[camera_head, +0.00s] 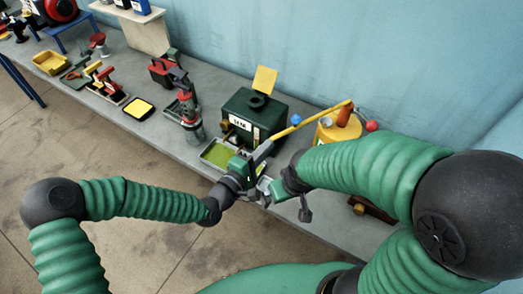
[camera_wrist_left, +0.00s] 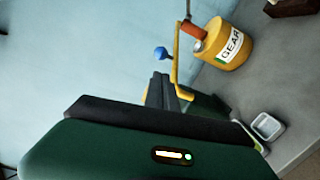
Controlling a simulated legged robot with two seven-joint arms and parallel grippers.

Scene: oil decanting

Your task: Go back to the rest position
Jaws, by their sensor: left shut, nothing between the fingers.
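My left gripper (camera_head: 264,149) reaches in from the left, in front of the dark green box, and points up and right. It is shut with nothing held; its dark fingers (camera_wrist_left: 160,92) show in the left wrist view. A yellow lever bar (camera_head: 315,117) runs from beside its fingertips up toward the yellow can; whether they touch I cannot tell. My right arm comes in from the right, and its gripper (camera_head: 275,188) is close beside the left wrist. Its fingers are too small and overlapped to read.
The grey bench (camera_head: 165,135) holds a dark green box (camera_head: 262,112), a yellow can (camera_head: 335,132) labelled GEAR in the wrist view (camera_wrist_left: 229,44), a green-bottomed tray (camera_head: 216,154), a red-topped glass device (camera_head: 190,115) and a yellow pad (camera_head: 138,107). Open floor lies in front.

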